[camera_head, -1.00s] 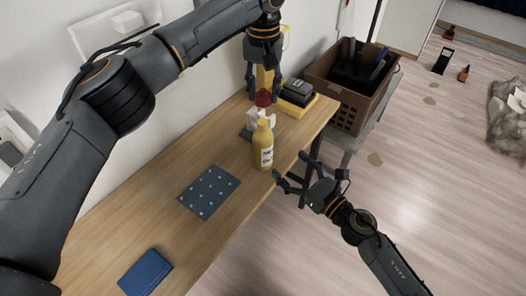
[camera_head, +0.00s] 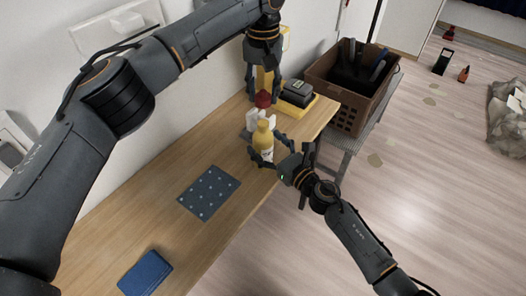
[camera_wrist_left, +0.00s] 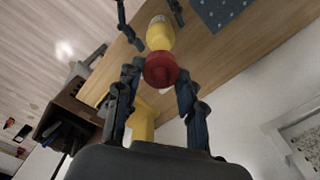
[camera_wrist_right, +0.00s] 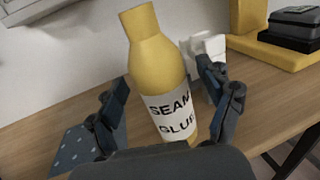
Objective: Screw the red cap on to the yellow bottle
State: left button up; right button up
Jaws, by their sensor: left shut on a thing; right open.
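The yellow bottle (camera_head: 263,137) stands upright on the wooden table; its label reads "SEAM GLUE" in the right wrist view (camera_wrist_right: 158,75). Its neck shows no cap. My right gripper (camera_head: 268,157) is open, with its fingers on either side of the bottle; in the right wrist view both fingers appear apart from it. My left gripper (camera_head: 263,95) points down and is shut on the red cap (camera_head: 263,99), held above and behind the bottle. The cap also shows between the left fingers in the left wrist view (camera_wrist_left: 160,70).
A dark dotted mat (camera_head: 208,192) and a blue box (camera_head: 145,272) lie on the table (camera_head: 120,232). A white object (camera_head: 252,122) stands behind the bottle. A yellow-and-black device (camera_head: 298,94) sits at the far end, near a brown crate (camera_head: 346,118).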

jog(key=shift+x, duration=0.8)
grip_shut()
pick_arm(q)
send_over(263, 122)
jog(key=shift+f, duration=2.45)
